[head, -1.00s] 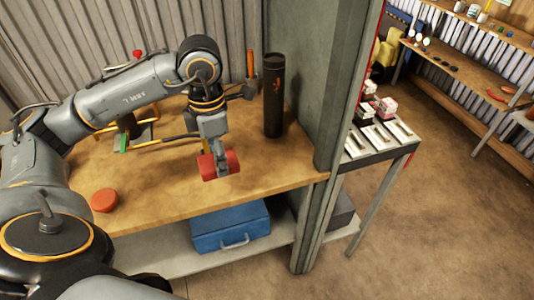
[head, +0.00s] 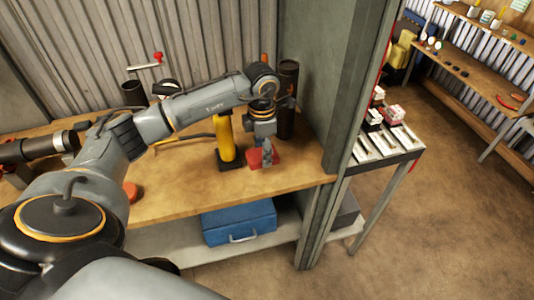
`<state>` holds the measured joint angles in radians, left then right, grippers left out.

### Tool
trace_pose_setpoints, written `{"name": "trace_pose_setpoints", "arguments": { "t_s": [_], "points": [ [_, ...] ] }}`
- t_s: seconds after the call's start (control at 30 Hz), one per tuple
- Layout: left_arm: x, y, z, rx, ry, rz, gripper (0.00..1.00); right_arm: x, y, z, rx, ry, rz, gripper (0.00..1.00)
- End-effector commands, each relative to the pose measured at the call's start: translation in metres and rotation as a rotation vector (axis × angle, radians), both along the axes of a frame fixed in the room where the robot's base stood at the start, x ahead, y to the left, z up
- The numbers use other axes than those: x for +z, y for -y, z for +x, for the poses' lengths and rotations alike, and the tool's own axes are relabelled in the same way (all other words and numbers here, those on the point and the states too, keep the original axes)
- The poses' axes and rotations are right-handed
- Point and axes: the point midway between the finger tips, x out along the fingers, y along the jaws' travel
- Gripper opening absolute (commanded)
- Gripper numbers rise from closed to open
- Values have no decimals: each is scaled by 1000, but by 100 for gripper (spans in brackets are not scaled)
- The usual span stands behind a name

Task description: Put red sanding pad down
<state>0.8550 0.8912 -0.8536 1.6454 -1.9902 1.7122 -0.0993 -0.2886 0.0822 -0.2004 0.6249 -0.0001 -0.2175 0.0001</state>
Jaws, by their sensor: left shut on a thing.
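The red sanding pad (head: 254,161) is at the right part of the wooden bench (head: 180,190), near the grey post. My left gripper (head: 266,154) comes down from above and is shut on it, covering its middle. The pad looks level and is at or very close to the bench top; I cannot tell if it touches. My right gripper is not in view.
A yellow cylinder with a black base (head: 226,142) stands just left of the pad. A dark tube (head: 286,120) stands behind it. An orange-red round piece (head: 130,191) lies at the left. A blue toolbox (head: 240,222) sits on the shelf below.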

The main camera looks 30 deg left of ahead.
Motion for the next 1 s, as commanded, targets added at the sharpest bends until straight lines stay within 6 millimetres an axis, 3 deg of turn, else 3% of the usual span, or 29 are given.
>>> {"name": "trace_pose_setpoints", "arguments": {
  "t_s": [0.27, 0.43, 0.7, 0.73, 0.8, 1.0],
  "points": [
    [-22, 2, 17, 1, -3, -1, 30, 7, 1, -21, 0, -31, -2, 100],
    [-42, 2, 18, 1, -4, -1, 30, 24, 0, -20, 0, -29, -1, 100],
    [-51, 1, 19, 0, -1, 1, 30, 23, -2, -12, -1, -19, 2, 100],
    [-51, 1, 19, 0, -2, 1, 62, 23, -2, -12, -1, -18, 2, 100],
    [-51, 1, 19, 0, -2, 1, 76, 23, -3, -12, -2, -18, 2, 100],
    [-51, 1, 19, 0, -1, 1, 78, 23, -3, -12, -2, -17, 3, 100]
  ]
}}
